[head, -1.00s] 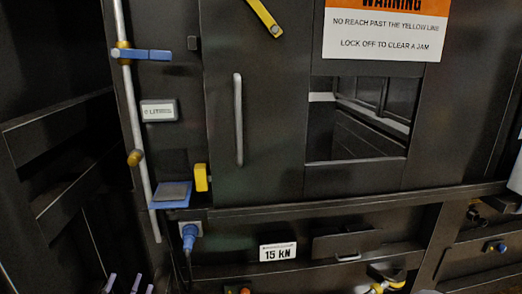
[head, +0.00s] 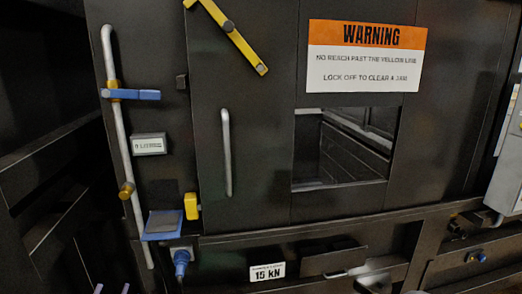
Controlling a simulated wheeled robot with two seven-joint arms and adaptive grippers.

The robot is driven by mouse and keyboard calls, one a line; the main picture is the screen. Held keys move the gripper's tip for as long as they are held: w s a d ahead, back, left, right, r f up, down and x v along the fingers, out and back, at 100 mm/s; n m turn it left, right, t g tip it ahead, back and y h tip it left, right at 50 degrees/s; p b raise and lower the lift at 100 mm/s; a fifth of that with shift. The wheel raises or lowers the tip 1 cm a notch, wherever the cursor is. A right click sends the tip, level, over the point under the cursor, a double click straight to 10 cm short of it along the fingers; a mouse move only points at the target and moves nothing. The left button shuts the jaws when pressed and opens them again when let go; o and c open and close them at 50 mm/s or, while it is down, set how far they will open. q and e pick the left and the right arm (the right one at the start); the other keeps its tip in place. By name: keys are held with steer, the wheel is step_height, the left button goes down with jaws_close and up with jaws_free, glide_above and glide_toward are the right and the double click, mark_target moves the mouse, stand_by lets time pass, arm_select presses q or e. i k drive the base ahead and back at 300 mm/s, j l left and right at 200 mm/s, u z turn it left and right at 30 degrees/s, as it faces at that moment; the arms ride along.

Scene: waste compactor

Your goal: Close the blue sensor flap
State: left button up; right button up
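A blue flap (head: 162,226) with a grey plate on its upper face sticks out low on the left of the dark machine front. It looks folded down and open, and I take it as the sensor flap. A yellow block (head: 191,206) sits right beside it. Two pale lilac tips at the bottom left edge look like the fingertips of my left gripper (head: 111,289), below and left of the flap and apart from it. The rest of that gripper is cut off by the frame. My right gripper is not in view.
A grey vertical pipe (head: 116,140) with a blue lever (head: 134,95) runs left of the flap. A blue plug (head: 181,259) with a cable is just below it. A door handle (head: 226,152) and an open window (head: 340,150) lie to the right.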

mark_target(162, 226)
steer(key=k+j, duration=0.8)
